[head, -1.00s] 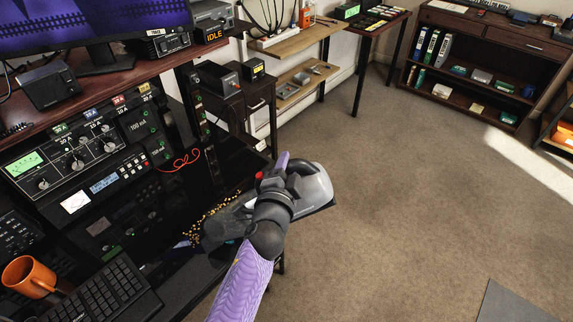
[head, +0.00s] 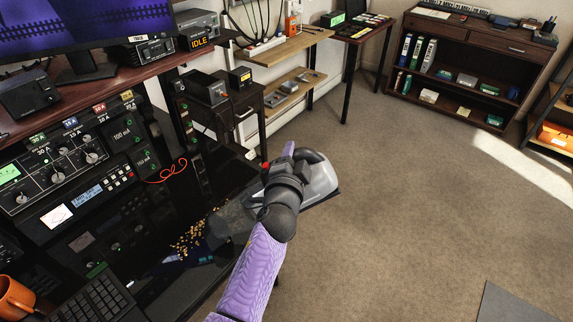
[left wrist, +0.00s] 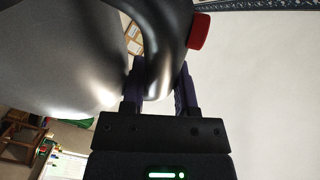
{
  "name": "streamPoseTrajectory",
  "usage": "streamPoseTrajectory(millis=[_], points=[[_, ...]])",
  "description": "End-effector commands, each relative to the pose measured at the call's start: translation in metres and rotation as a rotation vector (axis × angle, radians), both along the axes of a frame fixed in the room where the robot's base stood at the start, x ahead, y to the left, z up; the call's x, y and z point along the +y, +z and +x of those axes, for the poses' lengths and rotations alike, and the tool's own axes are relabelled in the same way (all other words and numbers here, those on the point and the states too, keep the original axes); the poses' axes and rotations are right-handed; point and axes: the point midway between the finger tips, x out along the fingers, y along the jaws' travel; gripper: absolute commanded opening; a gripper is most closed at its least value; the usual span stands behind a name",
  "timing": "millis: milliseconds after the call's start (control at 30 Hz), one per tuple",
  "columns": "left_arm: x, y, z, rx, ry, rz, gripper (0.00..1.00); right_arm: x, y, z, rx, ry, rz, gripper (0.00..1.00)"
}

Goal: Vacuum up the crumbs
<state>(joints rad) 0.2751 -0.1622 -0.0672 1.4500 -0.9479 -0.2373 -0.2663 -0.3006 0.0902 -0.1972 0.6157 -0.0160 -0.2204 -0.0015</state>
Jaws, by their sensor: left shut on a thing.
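A grey handheld vacuum (head: 322,180) with a dark handle and a red button is held over the right part of the black desk. Its translucent nozzle (head: 232,222) points left and down, beside a patch of yellow-brown crumbs (head: 188,240). My left gripper (head: 284,172) is shut on the vacuum's handle. In the left wrist view, the two fingers (left wrist: 160,82) close around the dark curved handle (left wrist: 165,45), near the red button (left wrist: 199,31). Whether crumbs lie under the nozzle is hidden. My right gripper is not in view.
A keyboard (head: 98,302) and an orange mug (head: 14,298) stand at the desk's left front. Radio equipment (head: 75,165) and a red cable (head: 168,172) line the back. Open carpet (head: 420,200) lies to the right.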

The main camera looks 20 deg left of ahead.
Motion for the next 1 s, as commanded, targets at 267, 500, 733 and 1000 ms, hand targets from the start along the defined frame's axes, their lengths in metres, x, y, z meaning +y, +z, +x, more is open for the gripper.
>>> streamPoseTrajectory(millis=[267, 500, 733, 1000], points=[[0.0, 0.003, 0.001, -0.006, -0.001, 0.002, 0.0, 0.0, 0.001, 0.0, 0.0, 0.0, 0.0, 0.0], [-0.001, 0.002, 0.002, -0.006, -0.001, 0.002, 0.0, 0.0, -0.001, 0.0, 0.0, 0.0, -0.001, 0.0], [-0.01, -0.001, 0.023, -0.007, -0.002, 0.002, 0.0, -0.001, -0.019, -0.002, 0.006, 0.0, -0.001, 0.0], [-0.02, -0.001, 0.047, -0.005, -0.002, 0.001, 0.0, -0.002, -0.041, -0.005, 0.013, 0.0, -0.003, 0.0]])
